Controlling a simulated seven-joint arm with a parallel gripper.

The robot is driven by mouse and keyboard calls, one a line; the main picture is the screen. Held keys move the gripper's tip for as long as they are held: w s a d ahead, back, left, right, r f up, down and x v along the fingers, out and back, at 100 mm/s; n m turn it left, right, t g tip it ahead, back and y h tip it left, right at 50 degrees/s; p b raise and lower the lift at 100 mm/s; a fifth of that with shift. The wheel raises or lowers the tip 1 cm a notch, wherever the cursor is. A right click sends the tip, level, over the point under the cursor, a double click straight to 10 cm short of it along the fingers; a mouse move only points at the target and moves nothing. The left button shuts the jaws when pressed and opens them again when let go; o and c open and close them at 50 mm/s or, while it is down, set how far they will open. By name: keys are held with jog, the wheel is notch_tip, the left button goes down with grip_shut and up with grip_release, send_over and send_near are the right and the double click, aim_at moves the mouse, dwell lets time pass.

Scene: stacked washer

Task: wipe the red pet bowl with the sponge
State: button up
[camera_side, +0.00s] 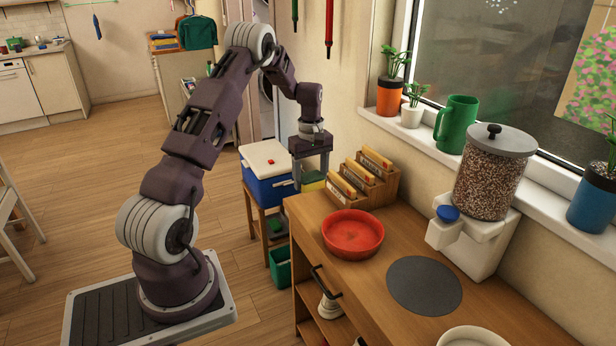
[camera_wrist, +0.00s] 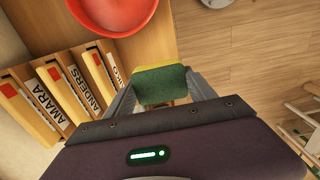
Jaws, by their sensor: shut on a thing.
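The red pet bowl (camera_side: 353,233) sits on the wooden counter, left of a dark round mat. Part of it shows at the top of the wrist view (camera_wrist: 112,14). My gripper (camera_side: 312,178) is beyond the bowl, near the counter's far left corner and above the surface. It is shut on the sponge (camera_wrist: 161,86), which has a green face and a yellow edge. In the side view the sponge (camera_side: 312,184) is a small yellow-green patch between the fingers. The sponge and the bowl are apart.
A wooden rack with name-labelled cards (camera_side: 362,180) stands beside my gripper, against the wall. A blue cooler box with a white lid (camera_side: 265,172) is left of the counter. A dark round mat (camera_side: 424,286) and a pet food dispenser (camera_side: 488,190) are right of the bowl.

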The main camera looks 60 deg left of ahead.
send_over(350, 235)
jog(key=f, duration=0.1)
jog(key=shift+s+a+f, duration=0.1)
jog(key=shift+a+f, duration=0.05)
jog(key=shift+f, duration=1.7)
jog(key=shift+a+f, duration=0.15)
jog(key=shift+f, duration=1.7)
jog(key=shift+d+f, duration=0.25)
jog(key=shift+d, duration=1.6)
jog(key=shift+a, duration=1.5)
jog(key=shift+a+r, duration=0.2)
jog(key=shift+r, duration=0.4)
jog(key=shift+a+r, duration=0.2)
jog(key=shift+r, duration=3.25)
jog(key=shift+f, duration=0.1)
